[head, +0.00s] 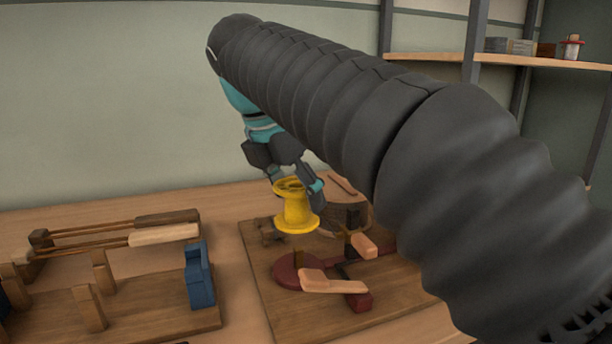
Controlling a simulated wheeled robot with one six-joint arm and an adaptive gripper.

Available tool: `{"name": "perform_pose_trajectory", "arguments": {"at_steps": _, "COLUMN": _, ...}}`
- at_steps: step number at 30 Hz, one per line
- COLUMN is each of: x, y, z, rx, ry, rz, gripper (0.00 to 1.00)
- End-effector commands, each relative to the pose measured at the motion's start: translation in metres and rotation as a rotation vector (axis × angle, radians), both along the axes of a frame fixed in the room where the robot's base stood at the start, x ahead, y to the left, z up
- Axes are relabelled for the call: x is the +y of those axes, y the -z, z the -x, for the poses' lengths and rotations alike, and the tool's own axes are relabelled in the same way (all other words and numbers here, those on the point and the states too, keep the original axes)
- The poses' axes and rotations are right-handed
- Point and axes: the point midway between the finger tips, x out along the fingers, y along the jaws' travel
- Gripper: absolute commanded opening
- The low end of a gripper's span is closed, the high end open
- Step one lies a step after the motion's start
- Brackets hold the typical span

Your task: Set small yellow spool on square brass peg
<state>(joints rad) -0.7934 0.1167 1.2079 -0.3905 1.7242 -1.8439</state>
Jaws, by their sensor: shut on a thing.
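The small yellow spool (295,210) is upright, with a wide lower flange and a narrower waist. My gripper (296,184) is shut on its upper part and holds it above the wooden board (262,262) on the bench. A dark red round base (292,272) on the board lies below the spool in the picture. I cannot clearly make out the square brass peg. A small brownish post stands near the red base, but its shape and material are too small to tell. The spool hides part of the board behind it.
My arm covers the right and upper middle of the view. Light wooden handles (335,286) lie low on the board. At left, another wooden fixture (150,318) carries bars and a blue block (200,275). A shelf (540,62) with small items hangs at upper right.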

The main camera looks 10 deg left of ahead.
Motion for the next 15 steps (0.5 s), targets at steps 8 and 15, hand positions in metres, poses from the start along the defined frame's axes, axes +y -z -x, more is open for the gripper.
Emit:
{"name": "perform_pose_trajectory", "arguments": {"at_steps": 8, "x": 0.000, "y": 0.014, "z": 0.000, "rx": 0.001, "ry": -0.001, "rz": 0.001, "gripper": 0.35}}
{"name": "perform_pose_trajectory", "arguments": {"at_steps": 15, "x": 0.000, "y": 0.033, "z": 0.000, "rx": 0.000, "ry": 0.001, "rz": 0.000, "gripper": 0.35}}
